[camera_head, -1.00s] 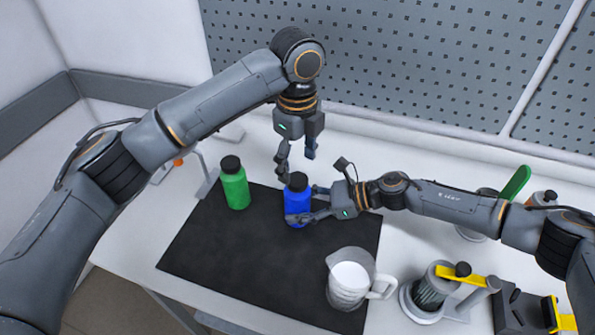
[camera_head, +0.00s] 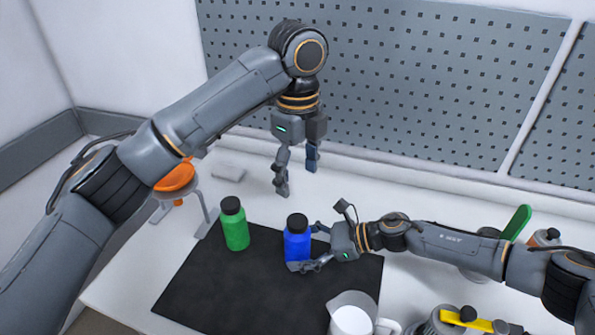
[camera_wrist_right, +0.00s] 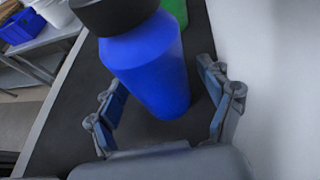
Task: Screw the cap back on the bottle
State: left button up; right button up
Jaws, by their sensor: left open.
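The blue bottle (camera_head: 297,246) stands upright on the black mat, with a black cap (camera_head: 297,222) seated on its top. How tightly the cap sits cannot be seen. My right gripper (camera_head: 310,247) is low on the bottle's right side. In the right wrist view its fingers (camera_wrist_right: 162,100) are spread either side of the blue bottle (camera_wrist_right: 152,70), with a gap visible on the right; the black cap (camera_wrist_right: 112,14) is partly cut off. My left gripper (camera_head: 298,178) is open and empty, pointing down, above and behind the bottle, clear of the cap.
A green bottle (camera_head: 235,231) with a black cap stands to the left on the mat (camera_head: 215,285). A white-filled jug (camera_head: 352,318) is at the front right, near a yellow-handled device (camera_head: 466,318). An orange-topped stand (camera_head: 175,178) is behind left. A pegboard wall closes the back.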

jog(key=v, duration=1.2)
dwell(0.3)
